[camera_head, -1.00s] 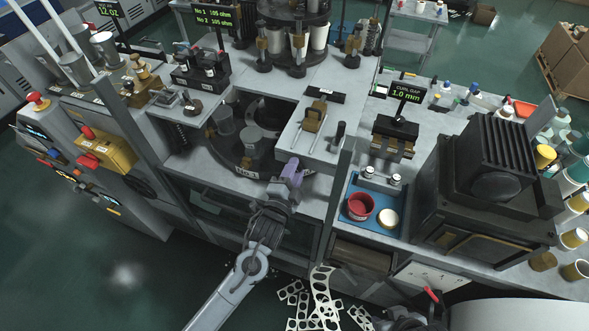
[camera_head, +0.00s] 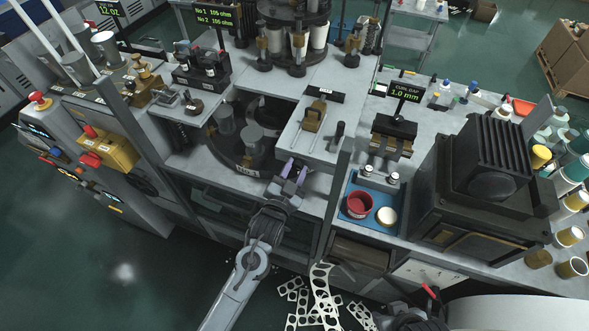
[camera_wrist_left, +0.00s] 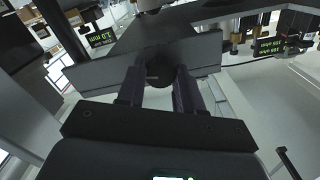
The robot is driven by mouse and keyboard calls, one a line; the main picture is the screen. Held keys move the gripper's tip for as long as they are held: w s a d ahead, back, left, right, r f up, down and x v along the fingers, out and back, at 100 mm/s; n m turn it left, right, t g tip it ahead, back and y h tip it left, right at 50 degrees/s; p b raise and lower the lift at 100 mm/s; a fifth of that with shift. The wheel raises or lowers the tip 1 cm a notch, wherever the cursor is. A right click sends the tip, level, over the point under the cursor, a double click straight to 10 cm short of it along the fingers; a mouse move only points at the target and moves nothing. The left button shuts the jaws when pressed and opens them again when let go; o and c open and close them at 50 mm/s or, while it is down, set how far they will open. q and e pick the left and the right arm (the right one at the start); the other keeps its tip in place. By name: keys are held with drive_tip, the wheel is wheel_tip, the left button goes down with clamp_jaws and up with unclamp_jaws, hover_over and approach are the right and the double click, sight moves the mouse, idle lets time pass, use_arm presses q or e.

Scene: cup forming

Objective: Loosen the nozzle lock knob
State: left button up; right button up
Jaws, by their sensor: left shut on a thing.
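My left gripper (camera_head: 295,166) comes in from the lower front in the head view, with two purple-tinted fingers at the front edge of the machine bed, beside the round turntable opening. In the left wrist view the left gripper (camera_wrist_left: 160,68) has its two dark fingers on either side of a dark round knob (camera_wrist_left: 160,76), which I take for the nozzle lock knob. The gripper is shut on it. The knob sits against a grey plate or bar (camera_wrist_left: 205,52). In the head view I cannot make the knob out between the fingers. My right gripper is not in view.
A grey bed plate with a brass-coloured fixture (camera_head: 314,117) lies just behind the gripper. A blue tray (camera_head: 346,208) with a red round container (camera_head: 359,204) stands to the right. Punched scrap sheets (camera_head: 321,290) lie at the bottom.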

use_arm(q)
drive_tip(key=shift+n, duration=0.3)
drive_tip(key=o, duration=1)
drive_tip(key=shift+o, duration=0.2)
drive_tip(key=shift+s+a, duration=0.1)
drive_tip(key=shift+s, duration=0.1)
drive_tip(key=b+v, duration=0.1)
drive_tip(key=v, duration=0.9)
drive_tip(key=shift+s, duration=0.2)
